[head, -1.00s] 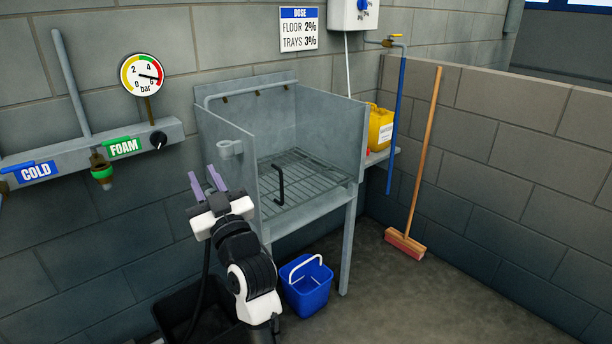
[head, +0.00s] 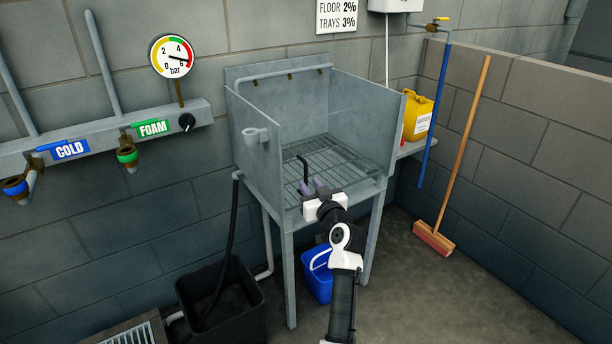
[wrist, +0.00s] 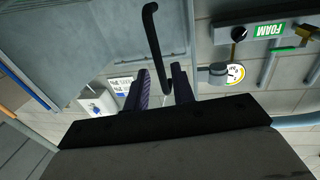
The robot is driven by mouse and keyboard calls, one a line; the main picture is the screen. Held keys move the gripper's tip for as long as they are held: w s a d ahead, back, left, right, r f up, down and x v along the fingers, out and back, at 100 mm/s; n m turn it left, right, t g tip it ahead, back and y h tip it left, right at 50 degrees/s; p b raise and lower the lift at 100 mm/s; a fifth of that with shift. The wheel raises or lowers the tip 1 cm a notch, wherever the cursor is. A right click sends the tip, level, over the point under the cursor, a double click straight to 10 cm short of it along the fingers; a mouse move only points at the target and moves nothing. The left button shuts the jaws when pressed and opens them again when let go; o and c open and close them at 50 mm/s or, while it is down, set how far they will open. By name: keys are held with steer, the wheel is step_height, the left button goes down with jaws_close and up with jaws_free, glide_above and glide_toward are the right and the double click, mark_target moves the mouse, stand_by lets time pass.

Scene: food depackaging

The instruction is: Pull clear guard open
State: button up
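The black bar handle (head: 304,168) stands at the open-looking front of the grey metal wash booth (head: 262,135). The clear guard itself is hard to make out; I cannot trace its edges. My gripper (head: 314,188) is in front of the booth, just below and right of the handle in the head view. In the wrist view my gripper (wrist: 160,88) has its two purple fingers apart. The black handle (wrist: 155,40) runs down the picture, its lower end in line between the fingers. I cannot tell whether they touch it.
A blue bucket (head: 317,278) stands under the booth, and a black tub (head: 258,310) with a hose is at its left. A yellow canister (head: 418,118) sits on the right shelf. A broom (head: 462,160) leans on the right wall. The floor between booth and broom is clear.

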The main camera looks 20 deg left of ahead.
mark_target(306, 180)
steer(key=shift+p+x, duration=0.3)
steer(key=shift+x, duration=1.85)
jaws_close()
